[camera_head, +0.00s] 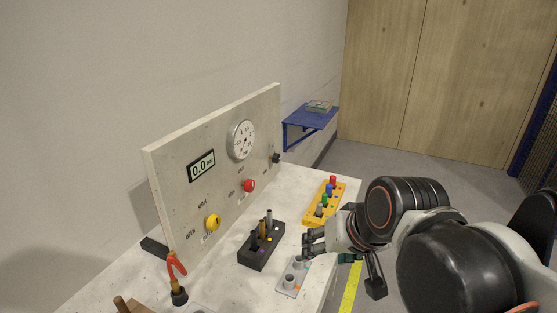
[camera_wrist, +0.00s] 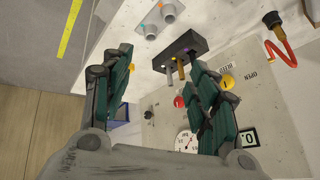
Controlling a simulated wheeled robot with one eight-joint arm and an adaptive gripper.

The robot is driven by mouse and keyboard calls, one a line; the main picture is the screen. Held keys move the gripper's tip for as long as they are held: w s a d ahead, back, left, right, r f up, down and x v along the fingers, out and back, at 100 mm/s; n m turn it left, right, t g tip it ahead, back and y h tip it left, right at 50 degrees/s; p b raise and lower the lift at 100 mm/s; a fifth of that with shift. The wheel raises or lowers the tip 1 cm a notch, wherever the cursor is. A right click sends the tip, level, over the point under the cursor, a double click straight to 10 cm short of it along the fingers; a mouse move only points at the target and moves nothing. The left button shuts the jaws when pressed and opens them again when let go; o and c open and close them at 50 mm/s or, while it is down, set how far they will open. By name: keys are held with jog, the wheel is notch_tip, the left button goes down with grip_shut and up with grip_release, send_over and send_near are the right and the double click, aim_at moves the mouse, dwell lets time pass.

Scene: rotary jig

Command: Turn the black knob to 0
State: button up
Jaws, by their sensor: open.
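The black knob (camera_head: 276,158) is small and sits low at the right end of the pale upright panel (camera_head: 215,165). A small dark spot between my fingers in the wrist view, likely the same knob (camera_wrist: 148,114), is too small to read its pointer. My gripper (camera_head: 309,243) is open and empty above the front of the bench, well apart from the panel. In the wrist view its two green-padded fingers (camera_wrist: 163,85) are spread wide. The display (camera_head: 201,166) on the panel reads 0.0 bar, and a round dial gauge (camera_head: 242,139) is beside it.
A red knob (camera_head: 249,186) and a yellow knob (camera_head: 212,222) are also on the panel. A blue shelf (camera_head: 311,117) is behind.

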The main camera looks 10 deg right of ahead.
jog(key=w+a+r+m+y, duration=0.15)
jog(key=w+m+y, duration=0.3)
jog(key=w, duration=1.05)
jog(key=w+r+m+y, duration=0.3)
jog(key=w+m, duration=0.2)
jog(key=w, duration=1.1)
jog(key=m+t+y, duration=0.2)
jog(key=m+y, duration=0.1)
jog(key=m, duration=0.1)
send_near(279, 159)
jog(key=s+a+r, duration=0.5)
jog(key=s+r, duration=0.2)
jog(key=w+d+f+m+t+y, duration=0.1)
jog(key=w+d+f+m+y, duration=0.3)
jog(key=d+f, duration=0.5)
jog(key=shift+n+t+h, duration=0.25)
jog(key=shift+t+h, duration=0.05)
jog(key=shift+h, duration=0.15)
jog(key=b+x, duration=0.1)
jog(key=x, duration=0.4)
jog(key=b+x, duration=0.2)
jog(key=x, duration=0.3)
jog(key=f+b+x, duration=0.1)
jog(key=x, duration=0.4)
jog(key=shift+w+d+b, duration=0.1)
jog(key=shift+w+b, duration=0.1)
jog(key=shift+b, duration=0.2)
jog(key=c, duration=1.1)
